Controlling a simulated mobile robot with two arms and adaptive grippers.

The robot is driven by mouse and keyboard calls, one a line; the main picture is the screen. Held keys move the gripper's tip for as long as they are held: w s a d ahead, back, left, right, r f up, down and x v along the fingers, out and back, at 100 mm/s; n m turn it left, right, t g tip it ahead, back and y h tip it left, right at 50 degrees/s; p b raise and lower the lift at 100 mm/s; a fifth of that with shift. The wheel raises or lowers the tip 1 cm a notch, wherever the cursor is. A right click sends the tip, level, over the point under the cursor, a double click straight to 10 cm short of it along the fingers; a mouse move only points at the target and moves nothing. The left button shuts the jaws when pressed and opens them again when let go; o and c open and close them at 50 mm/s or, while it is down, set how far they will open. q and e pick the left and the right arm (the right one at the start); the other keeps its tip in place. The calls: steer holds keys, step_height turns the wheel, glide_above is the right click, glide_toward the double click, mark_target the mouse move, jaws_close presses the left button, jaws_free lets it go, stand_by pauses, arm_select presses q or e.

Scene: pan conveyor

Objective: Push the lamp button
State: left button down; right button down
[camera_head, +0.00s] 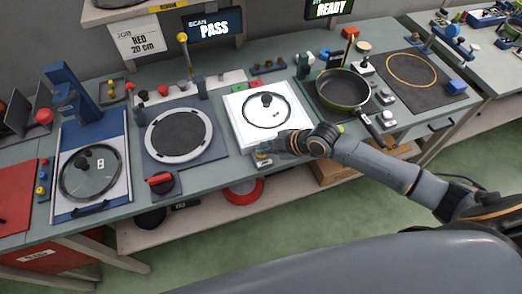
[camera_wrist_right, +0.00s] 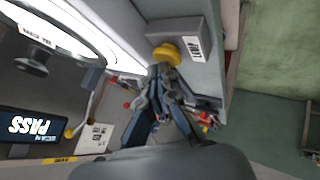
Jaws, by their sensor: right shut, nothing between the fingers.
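The lamp button is a yellow round knob (camera_wrist_right: 168,51) on a small grey box (camera_wrist_right: 183,28) with a white label, beside the glowing white panel. In the head view the yellow button (camera_head: 261,155) shows partly at the front edge of the lit panel (camera_head: 240,131). My right gripper (camera_wrist_right: 163,68) is shut and empty. Its fingertips are right at the button; I cannot tell whether they touch it. In the head view the right gripper (camera_head: 267,153) partly covers the button box. My left gripper is not in view.
A glass lid (camera_head: 267,108) lies on the lit panel. A round plate station (camera_head: 179,133) with a red knob (camera_head: 160,180) is to the left, and another lid (camera_head: 89,174) lies on a blue stand. A frying pan (camera_head: 342,88) sits to the right. Screens read PASS (camera_head: 213,28) and READY.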

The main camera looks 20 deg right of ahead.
steer(key=shift+f, duration=0.2)
steer(key=shift+r+p, duration=0.5)
steer(key=shift+r, duration=0.15)
step_height(320, 180, up, 6)
steer(key=p, duration=0.5)
stand_by(0.6)
